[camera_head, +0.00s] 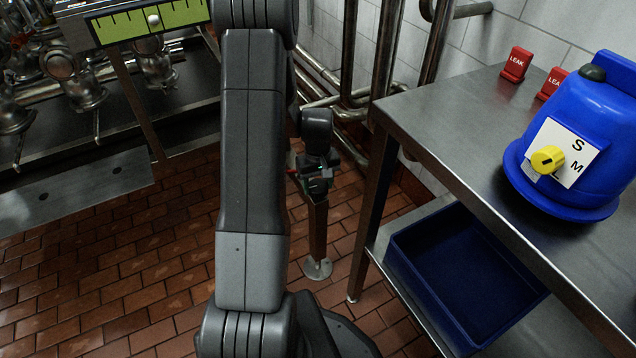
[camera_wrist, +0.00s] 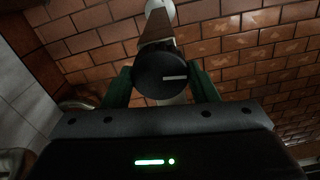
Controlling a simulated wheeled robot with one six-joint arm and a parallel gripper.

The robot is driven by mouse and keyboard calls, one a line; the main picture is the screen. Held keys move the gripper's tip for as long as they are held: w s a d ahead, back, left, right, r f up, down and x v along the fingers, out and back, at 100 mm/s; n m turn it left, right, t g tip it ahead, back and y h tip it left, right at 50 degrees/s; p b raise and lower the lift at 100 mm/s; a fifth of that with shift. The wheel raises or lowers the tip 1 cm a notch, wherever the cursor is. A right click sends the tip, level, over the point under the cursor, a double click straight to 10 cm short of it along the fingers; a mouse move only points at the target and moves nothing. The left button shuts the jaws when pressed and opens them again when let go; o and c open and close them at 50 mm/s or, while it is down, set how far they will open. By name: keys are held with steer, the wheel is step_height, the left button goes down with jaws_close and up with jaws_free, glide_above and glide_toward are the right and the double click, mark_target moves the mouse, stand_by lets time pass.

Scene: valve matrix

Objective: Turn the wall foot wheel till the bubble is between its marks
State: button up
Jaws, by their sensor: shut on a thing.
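In the wrist view the foot wheel (camera_wrist: 160,77), a dark round knob with a pale line on its face, sits between the green finger pads of my gripper (camera_wrist: 160,88). My gripper is shut on it. In the head view my gripper (camera_head: 316,180) is at the top of a brown leg, and the wheel is mostly hidden there. The leg (camera_head: 317,232) runs down to a round foot on the floor. The level (camera_head: 185,17), a green strip with black marks, is at the top left. Its white bubble (camera_head: 153,20) shows near the strip's middle.
A steel table (camera_head: 450,125) stands at the right with a blue device (camera_head: 600,110) and red LEAK tags (camera_head: 516,64) on it. A blue bin (camera_head: 465,270) is on its lower shelf. Pipes (camera_head: 384,45) run along the tiled wall. Brick floor is clear at the lower left.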

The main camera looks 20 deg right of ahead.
mark_target(318, 185)
steer(key=o, duration=1)
step_height(318, 185, up, 14)
steer(key=p, duration=0.4)
steer(key=shift+f, duration=0.2)
step_height(318, 185, down, 14)
steer(key=b, duration=0.4)
steer(key=shift+r, duration=0.2)
